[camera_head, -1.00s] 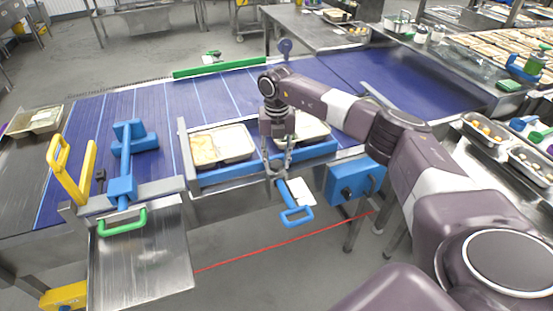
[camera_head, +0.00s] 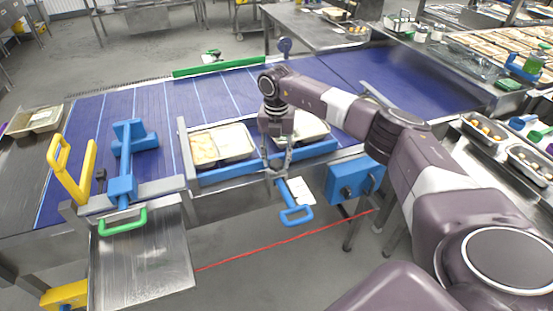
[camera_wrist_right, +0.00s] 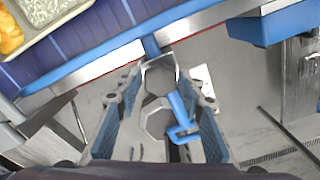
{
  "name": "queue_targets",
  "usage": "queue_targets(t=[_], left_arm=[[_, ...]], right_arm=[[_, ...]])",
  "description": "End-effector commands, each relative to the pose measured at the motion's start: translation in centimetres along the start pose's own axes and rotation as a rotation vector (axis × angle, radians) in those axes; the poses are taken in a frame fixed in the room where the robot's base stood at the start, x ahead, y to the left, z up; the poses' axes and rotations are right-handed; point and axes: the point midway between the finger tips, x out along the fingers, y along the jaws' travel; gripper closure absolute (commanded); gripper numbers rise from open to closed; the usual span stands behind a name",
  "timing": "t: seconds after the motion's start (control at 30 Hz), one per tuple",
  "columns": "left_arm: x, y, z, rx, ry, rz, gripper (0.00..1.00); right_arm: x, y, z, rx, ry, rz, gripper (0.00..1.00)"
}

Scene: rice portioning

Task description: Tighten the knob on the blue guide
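The blue guide (camera_head: 212,178) is a rail along the near side of the conveyor; it also shows in the right wrist view (camera_wrist_right: 100,66). A grey faceted knob (camera_wrist_right: 160,76) sits at the guide's blue rod in the wrist view, with a second grey hexagonal part (camera_wrist_right: 157,118) nearer the camera. A blue handle (camera_head: 297,216) hangs below. My right gripper (camera_head: 277,176) is over the front edge at the knob. Its fingers are spread, one on each side of the knob, with visible gaps. Finger contact is not visible. My left gripper is out of view.
Food trays (camera_head: 235,140) stand on the blue belt (camera_head: 90,125) behind the guide. A blue box (camera_head: 352,180) is right of the gripper. A yellow handle (camera_head: 80,180), blue fixture (camera_head: 125,165) and green handle (camera_head: 122,223) stand at left.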

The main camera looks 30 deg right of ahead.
Motion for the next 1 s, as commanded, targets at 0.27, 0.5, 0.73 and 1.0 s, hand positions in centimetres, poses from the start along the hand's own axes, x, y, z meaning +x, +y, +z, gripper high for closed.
queue_targets(t=[0.27, 0.5, 0.73, 1.0], left_arm=[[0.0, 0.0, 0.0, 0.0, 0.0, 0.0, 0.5], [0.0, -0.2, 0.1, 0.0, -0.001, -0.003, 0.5], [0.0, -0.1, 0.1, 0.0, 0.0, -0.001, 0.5], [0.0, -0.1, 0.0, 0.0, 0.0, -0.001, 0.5]], right_arm=[[0.1, 0.0, -0.1, -0.001, 0.003, -0.002, 0.5], [-0.9, 0.0, -0.1, -0.001, 0.004, -0.001, 0.5], [-5.5, 0.0, 0.0, -0.001, 0.0, 0.001, 0.5], [-10.5, 0.0, 0.0, -0.001, 0.001, 0.0, 0.5]])
